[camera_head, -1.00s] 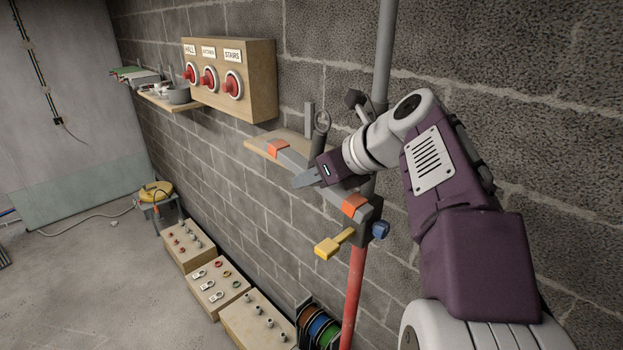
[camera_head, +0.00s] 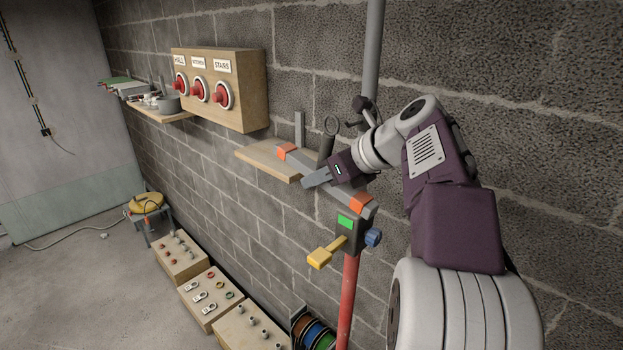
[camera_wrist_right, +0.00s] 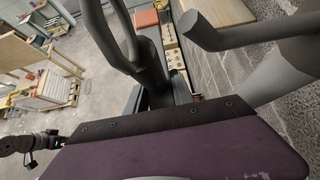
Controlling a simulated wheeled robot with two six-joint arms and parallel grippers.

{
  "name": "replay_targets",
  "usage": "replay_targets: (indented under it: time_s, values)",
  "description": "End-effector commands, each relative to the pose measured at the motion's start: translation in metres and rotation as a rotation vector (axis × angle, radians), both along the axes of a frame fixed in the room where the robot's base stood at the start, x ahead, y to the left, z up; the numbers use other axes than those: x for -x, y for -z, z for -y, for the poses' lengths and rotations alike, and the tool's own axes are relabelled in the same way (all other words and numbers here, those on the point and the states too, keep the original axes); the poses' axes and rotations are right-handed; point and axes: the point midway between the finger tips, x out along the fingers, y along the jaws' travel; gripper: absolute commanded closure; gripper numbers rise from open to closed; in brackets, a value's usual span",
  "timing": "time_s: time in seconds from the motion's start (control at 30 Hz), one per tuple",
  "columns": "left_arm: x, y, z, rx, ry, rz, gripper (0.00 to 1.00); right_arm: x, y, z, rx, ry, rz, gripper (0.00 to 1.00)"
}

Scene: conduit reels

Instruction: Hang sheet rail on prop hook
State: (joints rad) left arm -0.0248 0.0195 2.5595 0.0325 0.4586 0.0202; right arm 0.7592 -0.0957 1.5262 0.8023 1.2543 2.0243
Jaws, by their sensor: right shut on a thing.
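The sheet rail is a grey bar with two orange bands (camera_head: 362,204). My right gripper (camera_head: 316,179) is shut on it between the bands. A dark ring-topped post (camera_head: 331,125) stands beside the gripper; it also shows in the right wrist view (camera_wrist_right: 150,62). The prop is a pole, grey above (camera_head: 372,50) and red below (camera_head: 348,300), with a dark hook (camera_head: 362,104) on its upper part. In the head view the ring and hook look apart. Whether the rail touches the prop is unclear.
The prop's collar has a green patch (camera_head: 345,222), a yellow lever (camera_head: 322,256) and a blue knob (camera_head: 373,238). A wooden shelf (camera_head: 262,160) is behind the rail. A switch box (camera_head: 245,100) is on the block wall. Wooden boxes (camera_head: 212,300) and cable reels (camera_head: 315,332) line the floor.

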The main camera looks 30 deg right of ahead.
Motion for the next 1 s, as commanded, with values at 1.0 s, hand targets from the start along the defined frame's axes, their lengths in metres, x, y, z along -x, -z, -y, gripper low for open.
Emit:
replay_targets:
  time_s: [1.0]
  values:
    - [0.0,-0.006,0.0,0.0,0.0,0.0,1.0,-0.014,0.018,0.051,0.0,0.0,0.0,1.0]
